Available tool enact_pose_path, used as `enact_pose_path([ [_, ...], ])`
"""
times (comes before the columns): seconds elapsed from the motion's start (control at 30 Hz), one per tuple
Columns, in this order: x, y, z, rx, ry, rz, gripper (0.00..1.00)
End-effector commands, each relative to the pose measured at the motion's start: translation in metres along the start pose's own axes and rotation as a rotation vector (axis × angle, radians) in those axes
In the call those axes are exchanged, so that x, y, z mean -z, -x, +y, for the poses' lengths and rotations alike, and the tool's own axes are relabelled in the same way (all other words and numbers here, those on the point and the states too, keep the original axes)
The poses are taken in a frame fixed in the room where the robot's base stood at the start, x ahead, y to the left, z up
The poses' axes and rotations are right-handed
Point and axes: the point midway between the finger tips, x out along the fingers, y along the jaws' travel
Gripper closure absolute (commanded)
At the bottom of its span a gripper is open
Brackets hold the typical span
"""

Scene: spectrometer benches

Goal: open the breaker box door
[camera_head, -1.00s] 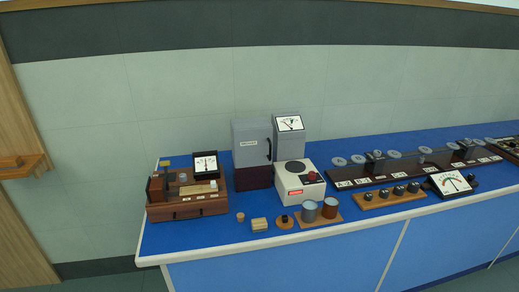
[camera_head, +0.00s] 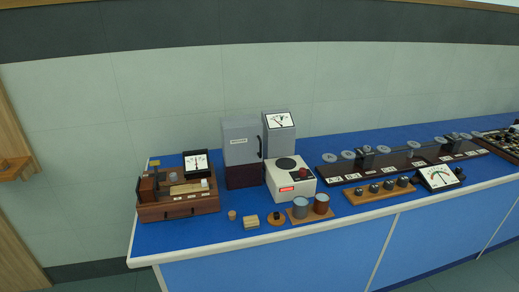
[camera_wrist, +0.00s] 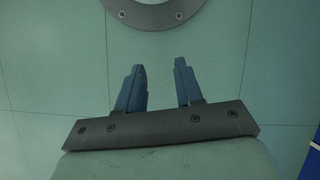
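The breaker box (camera_head: 241,141) is a grey upright box with a small label on its front and a dark vertical handle (camera_head: 260,146) at the right side of its door. It stands on a dark reddish-brown block (camera_head: 245,176) at the back of the blue bench. The door looks shut. In the wrist view my gripper (camera_wrist: 160,66) has its two blue fingers apart with nothing between them, above the plain green floor. My gripper does not show in the head view, and the box does not show in the wrist view.
Right of the box stand a grey meter unit (camera_head: 280,132) and a white hotplate-like device (camera_head: 290,184). A wooden instrument case (camera_head: 177,207) sits to the left. Small cups (camera_head: 300,207) and blocks (camera_head: 251,221) line the front edge of the bench (camera_head: 225,243).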

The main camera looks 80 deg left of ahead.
Motion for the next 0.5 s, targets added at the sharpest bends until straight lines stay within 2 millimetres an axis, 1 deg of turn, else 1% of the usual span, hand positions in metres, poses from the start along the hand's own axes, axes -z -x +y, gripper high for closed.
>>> enact_pose_path([
  [0.03, 0.022, 0.013, -0.011, -0.012, 0.033, 0.023, 0.64],
  [0.1, 0.044, 0.030, -0.026, -0.025, 0.075, 0.049, 0.64],
  [0.17, 0.062, 0.046, -0.040, -0.036, 0.112, 0.071, 0.64],
  [0.2, 0.073, 0.056, -0.051, -0.043, 0.137, 0.085, 0.64],
  [0.27, 0.089, 0.072, -0.068, -0.052, 0.175, 0.106, 0.64],
  [0.3, 0.099, 0.084, -0.080, -0.059, 0.200, 0.121, 0.64],
  [0.37, 0.113, 0.101, -0.100, -0.067, 0.238, 0.143, 0.64],
  [0.4, 0.122, 0.113, -0.114, -0.073, 0.263, 0.157, 0.64],
  [0.47, 0.134, 0.131, -0.135, -0.080, 0.302, 0.178, 0.64],
  [0.5, 0.141, 0.142, -0.150, -0.085, 0.328, 0.191, 0.64],
])
